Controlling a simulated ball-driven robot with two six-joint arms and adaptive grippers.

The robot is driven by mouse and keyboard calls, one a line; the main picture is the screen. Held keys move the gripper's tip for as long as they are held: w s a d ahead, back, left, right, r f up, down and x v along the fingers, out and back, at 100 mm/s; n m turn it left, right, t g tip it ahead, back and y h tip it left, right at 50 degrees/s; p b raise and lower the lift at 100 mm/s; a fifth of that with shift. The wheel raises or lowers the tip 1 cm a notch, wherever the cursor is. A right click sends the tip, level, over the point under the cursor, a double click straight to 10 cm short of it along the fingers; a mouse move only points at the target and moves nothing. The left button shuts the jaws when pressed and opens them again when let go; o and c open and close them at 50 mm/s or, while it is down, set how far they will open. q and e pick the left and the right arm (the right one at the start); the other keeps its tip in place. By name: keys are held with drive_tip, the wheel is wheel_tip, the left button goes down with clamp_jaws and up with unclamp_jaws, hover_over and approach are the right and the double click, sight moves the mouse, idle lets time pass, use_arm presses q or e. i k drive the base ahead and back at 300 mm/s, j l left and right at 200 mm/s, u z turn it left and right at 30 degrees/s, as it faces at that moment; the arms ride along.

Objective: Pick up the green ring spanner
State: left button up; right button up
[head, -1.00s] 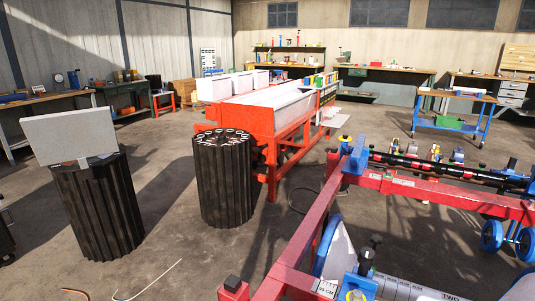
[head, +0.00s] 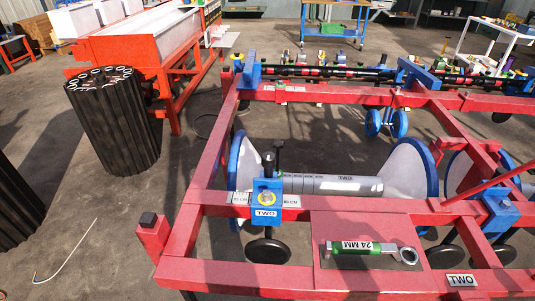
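The green ring spanner (head: 376,248) lies on a flat red plate of the planter frame, low and right of centre in the head view. Neither of my grippers is in view.
The red planter frame (head: 225,274) fills the lower right.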

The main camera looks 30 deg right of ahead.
sight(352, 247)
drive_tip(key=z, duration=3.25)
drive_tip(key=i+l+u, duration=0.1)
drive_tip(key=i+l, duration=0.25)
drive_tip(key=i+l+u, duration=0.1)
drive_tip(key=i+l, duration=0.25)
drive_tip(key=i+l+u, duration=0.1)
drive_tip(key=i+l, duration=0.25)
drive_tip(key=i+l+u, duration=0.1)
drive_tip(key=i+l, duration=0.25)
drive_tip(key=i+l+u, duration=0.1)
drive_tip(key=i+l, duration=0.2)
drive_tip(key=l, duration=0.25)
drive_tip(key=i+l+u, duration=0.1)
drive_tip(key=i+l, duration=0.2)
drive_tip(key=l, duration=0.2)
drive_tip(key=i+l+u, duration=0.1)
drive_tip(key=i+l, duration=0.2)
drive_tip(key=l, duration=0.15)
drive_tip(key=u, duration=3.25)
